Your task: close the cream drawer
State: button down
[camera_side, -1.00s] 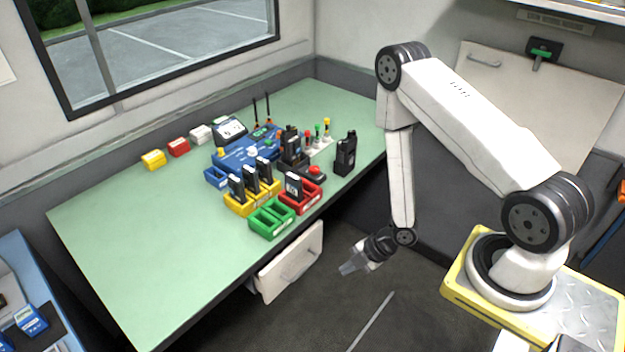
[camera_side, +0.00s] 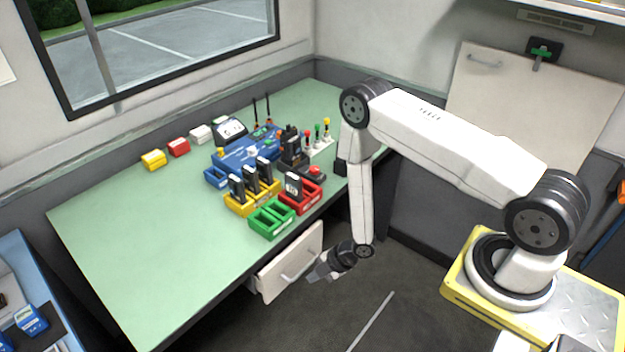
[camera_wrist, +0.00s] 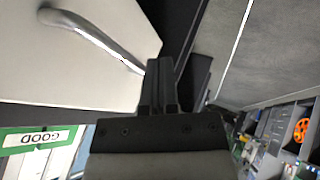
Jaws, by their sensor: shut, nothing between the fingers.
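The cream drawer (camera_side: 278,277) is under the front edge of the green desk and stands partly out. Its front panel carries a curved grey handle (camera_wrist: 88,33), seen close up in the wrist view. My gripper (camera_side: 316,275) is shut and empty, at the right part of the drawer front by the handle's right end. In the wrist view the fingers (camera_wrist: 160,75) overlap the drawer front's edge; I cannot tell whether they touch it.
The green desktop (camera_side: 150,260) above holds a green tray (camera_side: 271,219), a red tray (camera_side: 305,197), a yellow tray (camera_side: 243,204) and radios near its front edge. Open floor (camera_side: 340,310) lies in front of the drawer. A cream panel (camera_side: 530,110) with a handle stands behind my arm.

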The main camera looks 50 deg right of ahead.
aim_at(303, 268)
jog(key=shift+w+r, duration=0.15)
jog(key=shift+w, duration=0.4)
jog(key=shift+w, duration=2.1)
jog(key=shift+s, duration=0.55)
jog(key=s+d+r, duration=0.4)
jog(key=s+r, duration=0.2)
jog(key=s, duration=0.2)
jog(key=shift+s+r, duration=0.2)
jog(key=shift+r, duration=0.2)
jog(key=shift+w+d+r, duration=0.1)
jog(key=shift+r, duration=0.05)
